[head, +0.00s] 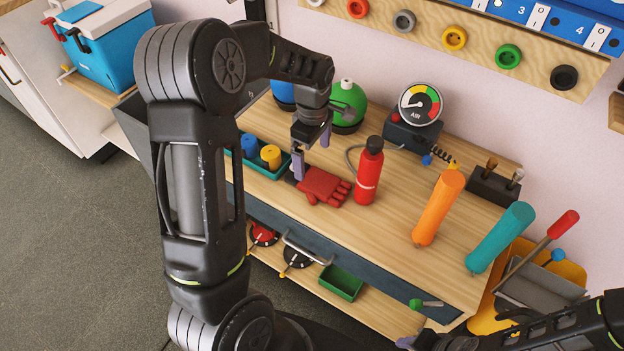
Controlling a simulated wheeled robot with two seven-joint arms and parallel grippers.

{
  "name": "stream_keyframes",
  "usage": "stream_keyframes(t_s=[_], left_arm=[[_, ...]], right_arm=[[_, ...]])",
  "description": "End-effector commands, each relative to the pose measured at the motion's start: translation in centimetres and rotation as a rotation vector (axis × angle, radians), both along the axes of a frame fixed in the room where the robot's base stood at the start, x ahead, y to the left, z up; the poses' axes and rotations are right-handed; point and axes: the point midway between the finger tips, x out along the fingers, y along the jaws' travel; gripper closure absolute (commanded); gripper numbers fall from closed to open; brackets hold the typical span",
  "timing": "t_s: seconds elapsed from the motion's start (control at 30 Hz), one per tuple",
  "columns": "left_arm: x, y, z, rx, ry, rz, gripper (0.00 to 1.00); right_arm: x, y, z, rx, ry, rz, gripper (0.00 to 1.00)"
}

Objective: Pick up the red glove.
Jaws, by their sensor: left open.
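The red glove (322,187) lies on the wooden workbench top, just left of a red bottle (369,172). My left gripper (312,152) is open and empty, just above the glove's left end. One finger comes down close to the glove's cuff; I cannot tell whether it touches. My right arm enters at the bottom right. Its gripper (407,342) shows only in part at the lower edge, so its jaws cannot be judged.
A teal tray (279,173) with blue and yellow pieces sits left of the glove. Green (346,107) and blue round objects stand behind. An air gauge (420,104), orange cylinder (438,208) and teal cylinder (500,238) stand to the right. Bare wood lies in front of the bottle.

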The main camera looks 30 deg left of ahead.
Motion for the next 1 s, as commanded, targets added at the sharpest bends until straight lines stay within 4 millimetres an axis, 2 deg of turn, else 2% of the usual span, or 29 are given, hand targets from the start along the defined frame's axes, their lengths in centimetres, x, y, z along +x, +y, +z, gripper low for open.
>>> stream_keyframes(t_s=[0.27,0.67,1.0], left_arm=[[0.0,0.0,-2.5,0.0,0.002,0.0,0.0],[-0.1,0.0,-3.2,0.0,0.002,0.0,0.0],[-0.3,0.2,-7.5,0.0,0.002,0.001,0.0]], right_arm=[[0.0,0.0,-0.2,0.0,0.0,0.0,0.64],[0.0,0.0,-0.2,0.0,0.0,0.0,0.64],[0.0,0.0,-0.2,0.0,0.0,0.0,0.64]])
